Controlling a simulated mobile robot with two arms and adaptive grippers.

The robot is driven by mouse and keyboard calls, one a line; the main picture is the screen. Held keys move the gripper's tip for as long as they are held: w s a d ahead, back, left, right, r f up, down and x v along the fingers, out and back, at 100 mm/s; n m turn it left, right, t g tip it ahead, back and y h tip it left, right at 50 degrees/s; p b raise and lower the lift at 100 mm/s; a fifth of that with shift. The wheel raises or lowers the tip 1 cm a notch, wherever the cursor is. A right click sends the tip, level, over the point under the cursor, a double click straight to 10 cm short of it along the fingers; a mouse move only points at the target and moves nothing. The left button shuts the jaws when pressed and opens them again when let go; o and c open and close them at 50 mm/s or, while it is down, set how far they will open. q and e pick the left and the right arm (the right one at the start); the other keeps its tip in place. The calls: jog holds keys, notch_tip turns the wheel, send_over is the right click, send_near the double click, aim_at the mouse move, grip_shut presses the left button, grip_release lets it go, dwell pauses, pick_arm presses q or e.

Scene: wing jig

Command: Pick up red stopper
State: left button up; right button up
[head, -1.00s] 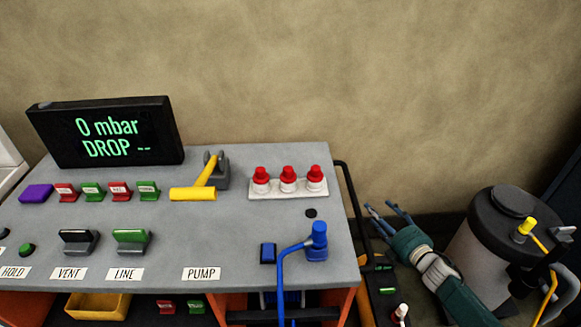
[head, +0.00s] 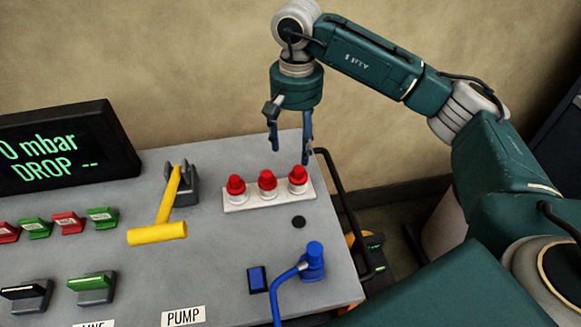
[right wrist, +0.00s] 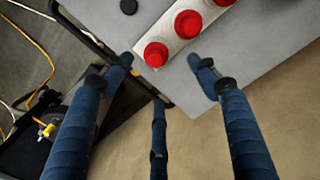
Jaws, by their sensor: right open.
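Three red stoppers stand upright in a row in a white rack (head: 232,208) on the grey bench top: a left one (head: 236,185), a middle one (head: 267,180) and a right one (head: 298,176). My right gripper (head: 290,158) points down from above, behind the rack, with its blue fingers spread and empty. In the right wrist view the rightmost stopper (right wrist: 156,54) lies between and just ahead of the open fingers (right wrist: 163,85). Another stopper (right wrist: 188,24) shows beside it, and the third is cut by the top edge. My left gripper is not seen.
A yellow T-handle lever (head: 165,215) stands left of the rack. A blue hose fitting (head: 313,260) and a blue block (head: 257,279) are in front. A black rail (head: 345,210) runs along the bench's right edge. A display (head: 65,145) stands at the left.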

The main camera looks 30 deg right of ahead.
aim_at(299, 169)
jog(key=f, duration=0.1)
jog(key=f+p, duration=0.1)
jog(key=f, duration=0.2)
jog(key=shift+s+f, duration=0.25)
jog(key=shift+s, duration=0.05)
jog(key=f+p, duration=0.2)
jog(key=f, duration=0.1)
jog(key=f+p, duration=0.1)
jog(key=shift+d+f, duration=0.35)
jog(key=shift+f, duration=0.5)
jog(key=shift+c, duration=0.3)
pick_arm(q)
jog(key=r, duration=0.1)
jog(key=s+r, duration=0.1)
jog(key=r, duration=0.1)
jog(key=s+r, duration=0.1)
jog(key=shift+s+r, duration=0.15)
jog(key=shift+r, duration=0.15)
pick_arm(e)
jog(key=c, duration=1.2)
